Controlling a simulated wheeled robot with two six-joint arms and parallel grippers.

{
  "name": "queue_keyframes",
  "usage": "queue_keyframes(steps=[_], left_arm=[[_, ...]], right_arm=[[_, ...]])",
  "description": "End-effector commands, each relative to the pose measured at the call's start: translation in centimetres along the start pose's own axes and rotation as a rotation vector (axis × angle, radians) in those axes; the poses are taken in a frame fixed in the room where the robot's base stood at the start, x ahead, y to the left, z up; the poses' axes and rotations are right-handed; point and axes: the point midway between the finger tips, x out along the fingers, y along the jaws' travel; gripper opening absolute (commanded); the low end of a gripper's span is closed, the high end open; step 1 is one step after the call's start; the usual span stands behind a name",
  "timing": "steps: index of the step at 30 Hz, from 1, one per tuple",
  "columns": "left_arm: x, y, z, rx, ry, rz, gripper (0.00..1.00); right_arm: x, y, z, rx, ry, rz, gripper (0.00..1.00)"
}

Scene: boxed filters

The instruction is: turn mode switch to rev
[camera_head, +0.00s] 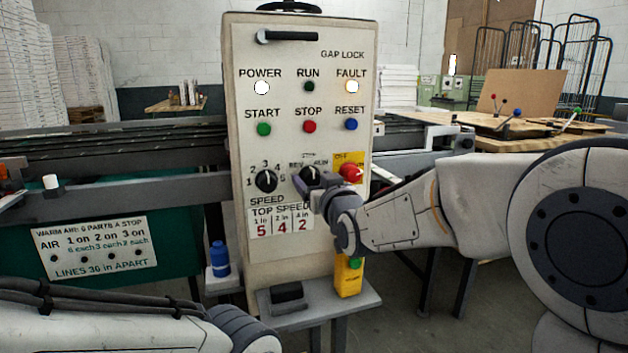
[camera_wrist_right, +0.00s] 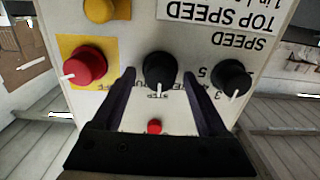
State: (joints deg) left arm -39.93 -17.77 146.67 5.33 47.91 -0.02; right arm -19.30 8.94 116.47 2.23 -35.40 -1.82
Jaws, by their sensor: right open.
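Start, stop (camera_head: 309,126) and reset buttons sit above the knobs. Conveyor rails (camera_head: 100,187) run behind on the left.

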Motion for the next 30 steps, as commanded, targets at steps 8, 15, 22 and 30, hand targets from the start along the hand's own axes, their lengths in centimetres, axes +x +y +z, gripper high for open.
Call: queue_keyframes(steps=[8, 15, 22, 30], left_arm=[[0.01, 0.00, 0.01, 0.000, 0.000, 0.000, 0.50], [0.01, 0.00, 0.01, 0.000, 0.000, 0.000, 0.50], [0.15, -0.01, 0.01, 0.000, 0.000, 0.000, 0.50], [0.86, -0.06, 0.05, 0.000, 0.000, 0.000, 0.50]], right_arm=[[0.12, 0.00, -0.01, 0.000, 0.000, 0.000, 0.72], [0.11, 0.00, -0.02, 0.000, 0.000, 0.000, 0.00], [0.11, -0.01, 0.00, -0.021, 0.001, 0.000, 0.00], [0.10, -0.05, 0.03, -0.152, 0.003, 0.001, 0.00]])
